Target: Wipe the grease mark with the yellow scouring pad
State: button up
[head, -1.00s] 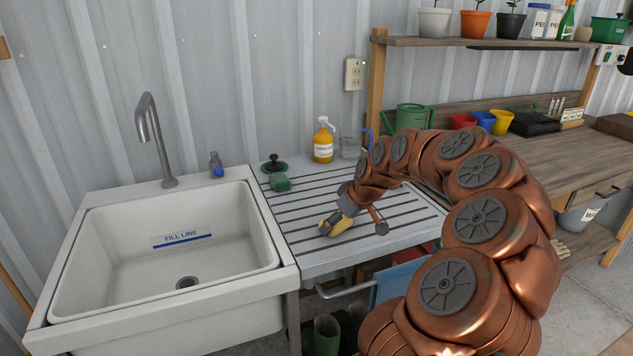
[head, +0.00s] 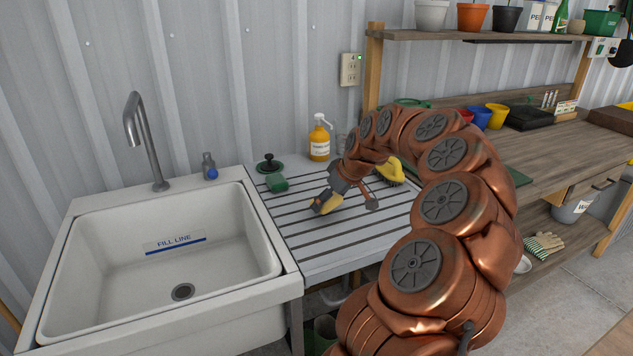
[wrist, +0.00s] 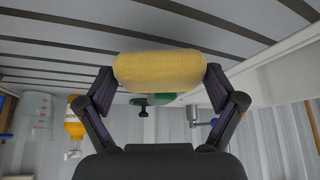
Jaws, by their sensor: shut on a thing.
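The yellow scouring pad (head: 331,205) is held between the two fingers of my gripper (head: 324,204), low over the slatted draining board (head: 310,262). In the wrist view the pad (wrist: 160,70) spans the gap between the fingertips of my gripper (wrist: 163,85), which is shut on it. I cannot tell whether the pad touches the board. I see no grease mark in either view; the pad and my arm hide part of the board.
The white sink (head: 95,265) adjoins the board on the left. A green sponge (head: 277,184), a black-knobbed green plug (head: 269,164) and an orange pump bottle (head: 319,140) stand at the back. A yellow brush-like thing (head: 391,171) lies behind my arm. The board's front is clear.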

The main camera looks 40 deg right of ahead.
jog(key=shift+r+p, duration=0.6)
jog(key=shift+r, duration=2.15)
jog(key=shift+a, duration=0.1)
